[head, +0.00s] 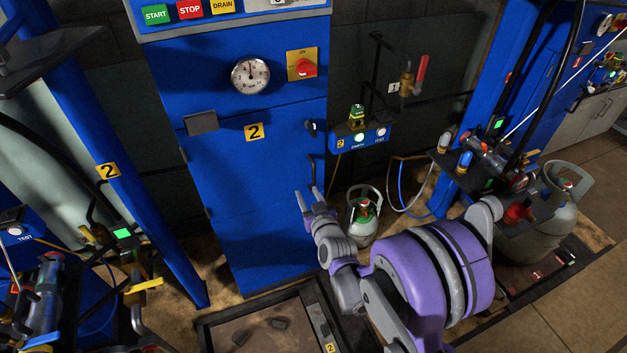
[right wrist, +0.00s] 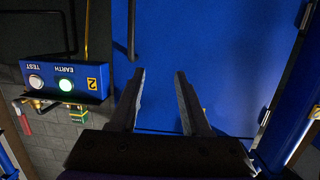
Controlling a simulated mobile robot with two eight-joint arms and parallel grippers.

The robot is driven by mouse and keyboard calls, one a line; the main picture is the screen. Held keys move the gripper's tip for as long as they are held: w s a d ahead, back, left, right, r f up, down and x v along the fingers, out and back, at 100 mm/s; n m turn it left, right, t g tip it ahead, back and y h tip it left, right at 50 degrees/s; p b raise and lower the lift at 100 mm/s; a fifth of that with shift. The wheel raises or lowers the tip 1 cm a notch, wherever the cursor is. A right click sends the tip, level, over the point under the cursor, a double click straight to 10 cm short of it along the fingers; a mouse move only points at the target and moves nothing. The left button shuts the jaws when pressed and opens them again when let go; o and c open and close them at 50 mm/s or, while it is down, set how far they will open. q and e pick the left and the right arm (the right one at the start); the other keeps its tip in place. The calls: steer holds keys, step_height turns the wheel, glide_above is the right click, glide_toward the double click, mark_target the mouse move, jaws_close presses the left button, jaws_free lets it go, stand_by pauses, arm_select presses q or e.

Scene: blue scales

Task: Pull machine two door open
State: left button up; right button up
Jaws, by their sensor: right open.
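Machine two's blue door (head: 254,190) carries a yellow "2" label (head: 254,131) and looks closed in the head view. A thin dark upright handle (head: 312,168) stands near its right edge; the handle also shows in the right wrist view (right wrist: 131,30). My right gripper (head: 308,194) is open and empty, in front of the door's lower right edge and just below the handle. In the right wrist view its two fingers (right wrist: 160,95) point at the blue door face (right wrist: 190,50), with the handle ahead and slightly left, not between them. My left gripper is out of view.
A blue earth/test box (head: 360,138) is right of the door; it shows upside down in the wrist view (right wrist: 65,80). A small gas cylinder (head: 363,220) stands below it. A low dark-framed tray (head: 270,325) lies before the door. A blue post (head: 140,180) stands left.

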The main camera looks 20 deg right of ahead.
mark_target(314, 175)
steer(key=w+d+f+m+t+h+b, duration=0.1)
steer(key=w+d+f+t+h+b, duration=0.15)
steer(key=d+f, duration=0.25)
steer(key=shift+g, duration=0.35)
steer(key=p+x, duration=0.2)
steer(key=x, duration=0.7)
steer(key=shift+w, duration=0.25)
jaws_close()
stand_by(0.7)
